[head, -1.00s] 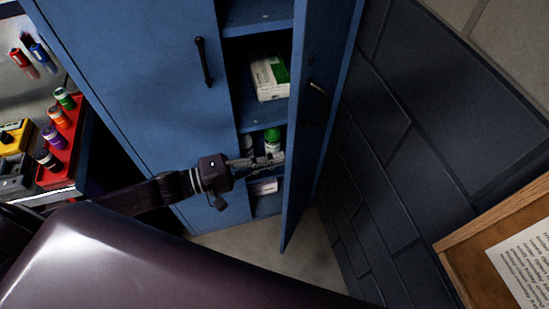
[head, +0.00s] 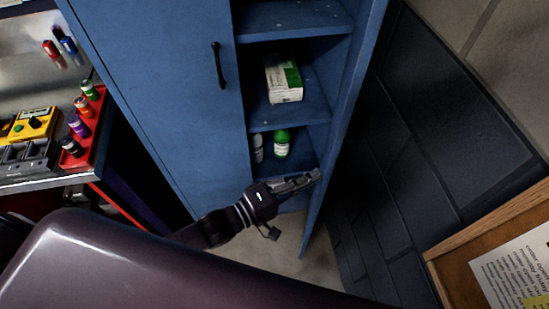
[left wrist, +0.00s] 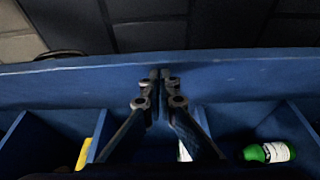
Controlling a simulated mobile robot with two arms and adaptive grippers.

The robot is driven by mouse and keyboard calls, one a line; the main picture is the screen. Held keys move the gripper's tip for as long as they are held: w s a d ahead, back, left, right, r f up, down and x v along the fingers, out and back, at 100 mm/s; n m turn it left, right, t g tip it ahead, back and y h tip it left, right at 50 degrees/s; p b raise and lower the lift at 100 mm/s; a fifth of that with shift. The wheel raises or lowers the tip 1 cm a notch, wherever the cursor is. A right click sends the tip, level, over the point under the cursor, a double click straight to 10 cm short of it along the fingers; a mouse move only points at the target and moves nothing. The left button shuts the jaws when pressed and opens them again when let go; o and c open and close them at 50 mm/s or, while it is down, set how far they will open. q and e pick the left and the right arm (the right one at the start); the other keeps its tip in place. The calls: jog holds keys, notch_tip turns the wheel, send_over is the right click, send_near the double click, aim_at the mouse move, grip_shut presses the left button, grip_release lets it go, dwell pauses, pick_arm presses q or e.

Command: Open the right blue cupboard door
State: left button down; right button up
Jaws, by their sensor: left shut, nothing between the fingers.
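The right blue cupboard door (head: 345,135) stands open at the right side of the cupboard, swung out toward the dark wall. The shelves behind it are exposed. My left gripper (head: 316,175) is shut and empty, with its fingertips at the door's inner side; I cannot tell whether they touch it. In the left wrist view the shut fingertips (left wrist: 160,78) overlap the blue door band (left wrist: 240,72). A dark curved bar, perhaps the door's handle (left wrist: 60,54), shows beyond that band. My right gripper is not in view.
The left cupboard door (head: 165,85) is closed, with a black handle (head: 217,65). Shelves hold a white-green box (head: 284,80) and a green-capped bottle (head: 282,143). A dark wall (head: 440,130) stands right; a wood-framed board (head: 480,245) is nearer. A workbench with a red tray (head: 97,120) is left.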

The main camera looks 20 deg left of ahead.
pick_arm(q)
jog(key=d+n+t+y, duration=0.1)
jog(key=d, duration=1)
jog(key=shift+w, duration=0.4)
